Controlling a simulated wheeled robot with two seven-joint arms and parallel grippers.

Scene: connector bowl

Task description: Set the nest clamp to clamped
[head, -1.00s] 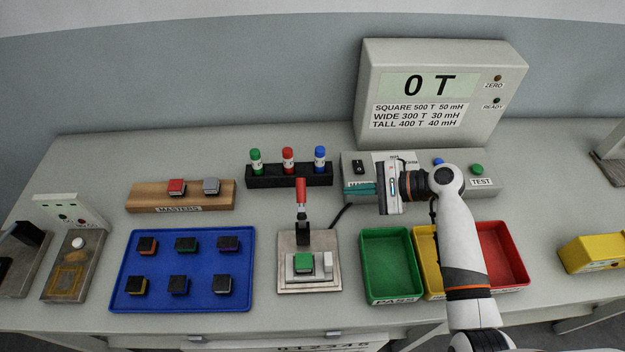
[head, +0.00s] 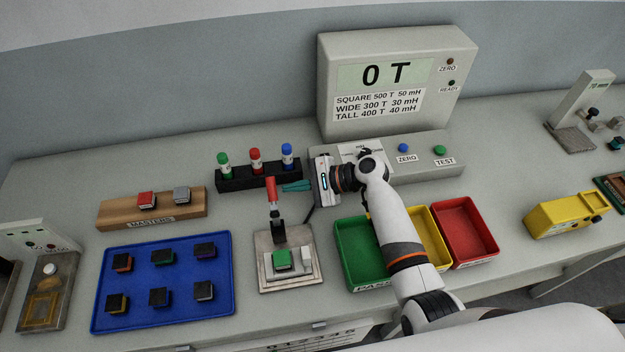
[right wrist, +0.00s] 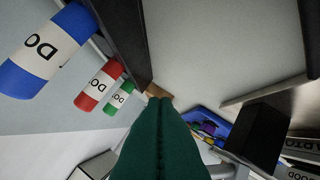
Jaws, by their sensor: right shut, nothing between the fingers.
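The nest clamp's red handle (head: 271,190) stands upright on a dark lever in the head view. It rises behind the nest on a pale square base plate (head: 265,282). A dark part with a green top (head: 282,258) sits in the nest. My right gripper (head: 286,187) points left, its teal fingers shut and empty. In the picture its tips are close to the right of the red handle; I cannot tell whether they touch it. The shut fingers (right wrist: 160,125) fill the lower middle of the right wrist view. My left gripper is not in view.
A black marker rack (head: 232,182) with green, red and blue markers stands just behind my fingers. The tester (head: 440,165) is at the right. Green, yellow and red bins (head: 465,232) lie under and beside my right arm. A blue tray (head: 222,300) of parts is at left.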

